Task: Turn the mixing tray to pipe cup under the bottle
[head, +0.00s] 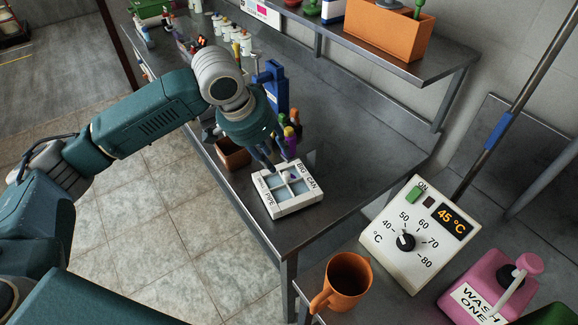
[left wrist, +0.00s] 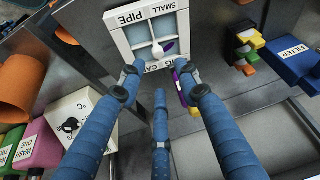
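The mixing tray (head: 272,208) is a white square frame with pale blue compartments, lying flat on the grey bench near its front corner. Its labels read SMALL PIPE and BIG CAN. It also shows at the top of the left wrist view (left wrist: 122,42), with a small pale rounded object in or over one compartment. My left gripper (head: 266,158) is just behind the tray, fingers pointing down. In the left wrist view its blue fingers (left wrist: 158,80) are spread and empty by the BIG CAN edge; I cannot tell whether they touch it. Which bottle is meant is unclear. My right gripper is out of view.
A purple and yellow object (head: 290,142) and a blue FILTER block (left wrist: 292,62) stand close behind the tray. A brown box (head: 233,155) is left of it. An orange mug (head: 348,280), a temperature control box (head: 412,250) and a pink jug (head: 480,285) stand at the right.

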